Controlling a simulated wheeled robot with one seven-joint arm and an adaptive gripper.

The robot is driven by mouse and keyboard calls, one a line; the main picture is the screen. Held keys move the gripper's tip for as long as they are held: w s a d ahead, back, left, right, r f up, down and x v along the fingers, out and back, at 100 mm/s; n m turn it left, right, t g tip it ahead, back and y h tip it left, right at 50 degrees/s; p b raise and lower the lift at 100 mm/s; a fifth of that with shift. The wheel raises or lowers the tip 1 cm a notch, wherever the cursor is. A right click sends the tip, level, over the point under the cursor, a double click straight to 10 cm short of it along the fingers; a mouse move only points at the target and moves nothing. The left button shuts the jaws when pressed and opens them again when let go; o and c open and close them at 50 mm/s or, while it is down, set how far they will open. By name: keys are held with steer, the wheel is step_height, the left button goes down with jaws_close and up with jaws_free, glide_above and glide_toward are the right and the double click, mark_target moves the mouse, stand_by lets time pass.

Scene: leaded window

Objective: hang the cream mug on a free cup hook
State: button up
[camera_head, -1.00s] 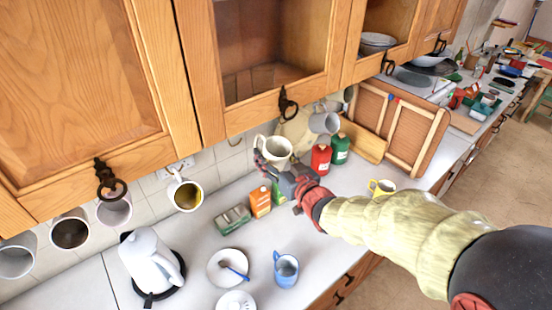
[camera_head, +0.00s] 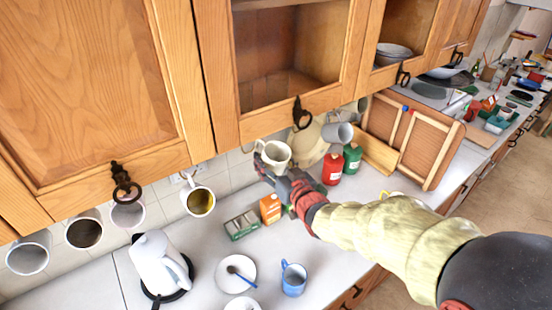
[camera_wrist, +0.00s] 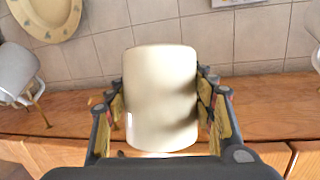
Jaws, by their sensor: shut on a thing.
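In the wrist view the mug (camera_wrist: 160,90) sits between the two fingers, one on each side. Its handle is hard to make out. Mugs hang under the cupboards: a grey one (camera_head: 338,133) to the right, and a white one with a yellow inside (camera_head: 198,201) to the left. I cannot make out a free hook near the cream mug in the head view; the mug may hide it.
Red (camera_head: 332,170) and green (camera_head: 352,158) bottles, an orange box (camera_head: 270,209), a white kettle (camera_head: 158,265), a plate (camera_head: 232,265) and a blue mug (camera_head: 293,280) stand on the counter. The cupboard underside (camera_wrist: 265,105) is close to the mug.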

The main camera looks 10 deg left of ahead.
steer(key=shift+s+a+f+b, duration=0.15)
steer(key=shift+s+a+b, duration=0.75)
steer(key=shift+s, duration=0.15)
steer(key=shift+s+a+f+b, duration=0.4)
steer(key=shift+f+b, duration=0.1)
steer(key=shift+b, duration=0.25)
steer(key=o, duration=1.4)
steer(key=shift+o, duration=0.4)
steer(key=shift+f, duration=0.15)
steer(key=shift+s+d, duration=0.1)
